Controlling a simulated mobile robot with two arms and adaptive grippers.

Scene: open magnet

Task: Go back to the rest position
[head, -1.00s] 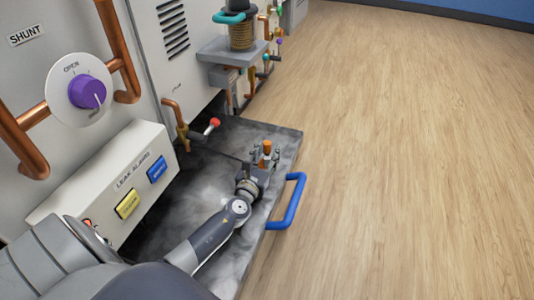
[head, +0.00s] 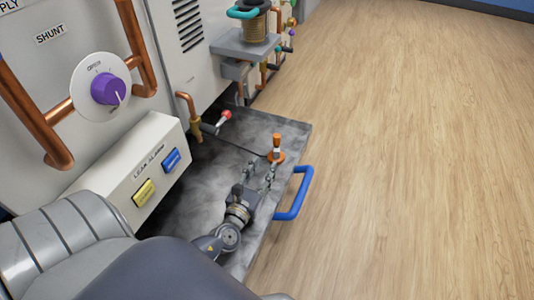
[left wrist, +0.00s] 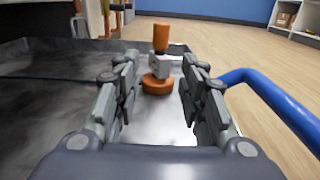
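My left gripper (head: 256,179) is low over the grey tray-like surface (head: 222,165) in the head view. In the left wrist view its two fingers (left wrist: 160,90) stand apart with clear space between them. An orange-handled part (head: 277,150) stands upright on the surface just beyond the fingertips. It also shows in the left wrist view between the fingers but farther off, with an orange top (left wrist: 161,38), a grey middle and a round orange base (left wrist: 157,84). My right gripper is not in view.
A blue handle (head: 298,195) juts from the tray's right edge. The leak alarm box (head: 150,165), a purple knob (head: 108,90), copper pipes and a red-tipped lever (head: 225,115) are on the left. Open wooden floor (head: 410,150) lies to the right.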

